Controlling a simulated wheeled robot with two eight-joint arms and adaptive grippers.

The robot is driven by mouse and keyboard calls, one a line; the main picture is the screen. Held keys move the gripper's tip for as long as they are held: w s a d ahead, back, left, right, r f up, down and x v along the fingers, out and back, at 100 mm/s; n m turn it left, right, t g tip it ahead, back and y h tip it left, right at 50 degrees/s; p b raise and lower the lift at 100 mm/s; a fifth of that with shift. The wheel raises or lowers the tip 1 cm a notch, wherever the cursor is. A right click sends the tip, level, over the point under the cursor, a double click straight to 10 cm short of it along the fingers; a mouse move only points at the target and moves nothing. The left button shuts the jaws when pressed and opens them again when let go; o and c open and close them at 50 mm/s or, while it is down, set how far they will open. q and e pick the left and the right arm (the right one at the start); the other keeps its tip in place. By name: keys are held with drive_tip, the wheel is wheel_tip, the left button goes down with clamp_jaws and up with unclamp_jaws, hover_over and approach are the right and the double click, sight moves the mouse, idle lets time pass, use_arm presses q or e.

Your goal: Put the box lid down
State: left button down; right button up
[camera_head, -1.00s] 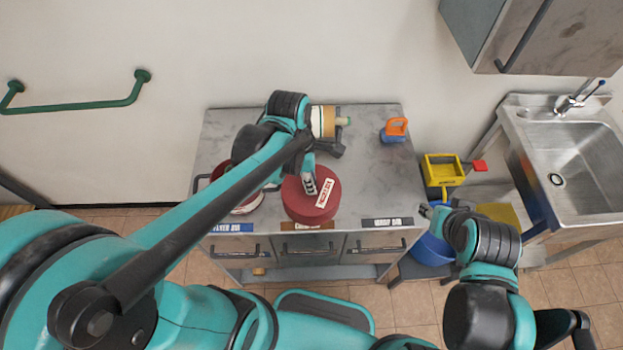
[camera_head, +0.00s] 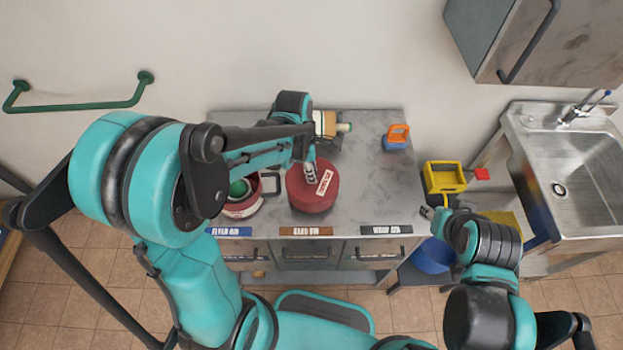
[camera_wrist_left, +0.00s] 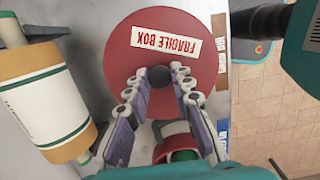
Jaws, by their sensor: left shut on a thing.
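The box lid (camera_head: 303,192) is a round red piece with a white "FRAGILE BOX" label. It is over the grey counter right of the open red box, and I cannot tell whether it touches the counter. My left gripper (camera_head: 310,178) is shut on the lid's black knob (camera_wrist_left: 158,77). The lid (camera_wrist_left: 120,60) fills the upper middle of the left wrist view. The red box (camera_head: 240,209) stands open with a green round thing (camera_head: 239,188) inside, partly hidden by my left arm. My right gripper (camera_head: 432,213) is off the counter's right side; its fingers are too small to judge.
A large cream-and-tan roll (camera_wrist_left: 42,105) lies behind the lid on the counter (camera_head: 370,175). A blue-and-orange object (camera_head: 396,137) stands at the back right. Labels line the front edge above drawers. The counter right of the lid is clear. A yellow caddy (camera_head: 443,178) and sink (camera_head: 570,160) lie further right.

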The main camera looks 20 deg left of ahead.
use_arm(q)
drive_tip(key=shift+f+b, duration=0.6)
drive_tip(key=shift+f, duration=1.35)
drive_tip(key=shift+f, duration=0.2)
drive_tip(key=c, duration=1.3)
unclamp_jaws()
drive_tip(key=shift+r, duration=0.1)
